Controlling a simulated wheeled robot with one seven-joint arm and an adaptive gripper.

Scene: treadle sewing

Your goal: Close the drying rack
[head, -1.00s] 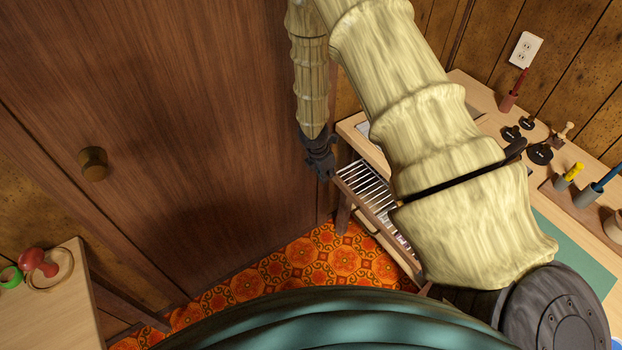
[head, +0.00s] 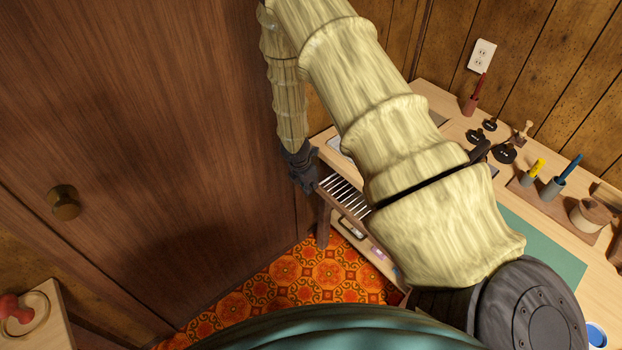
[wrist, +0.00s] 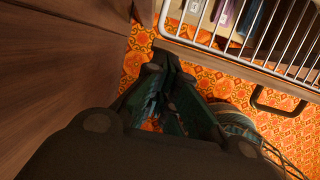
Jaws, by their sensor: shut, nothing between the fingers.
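The drying rack (head: 343,192) is a frame of pale parallel bars under the worktable's left edge in the head view. My forearm hides its nearer part. In the wrist view the rack (wrist: 262,42) shows at the upper right, with a light metal rail along its edge. A dark handle (wrist: 278,101) shows just outside that rail. My gripper (head: 302,184) is shut and empty, beside the rack's far left end in the head view. In the wrist view the gripper (wrist: 170,62) points at the floor gap left of the rail; I cannot tell whether it touches the rack.
A large brown wooden door panel (head: 150,130) stands close to the left of my gripper. The worktable (head: 430,105) carries stamps, pots and a green mat (head: 540,250). Patterned orange floor (head: 290,285) lies open below. A small table (head: 45,325) stands at lower left.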

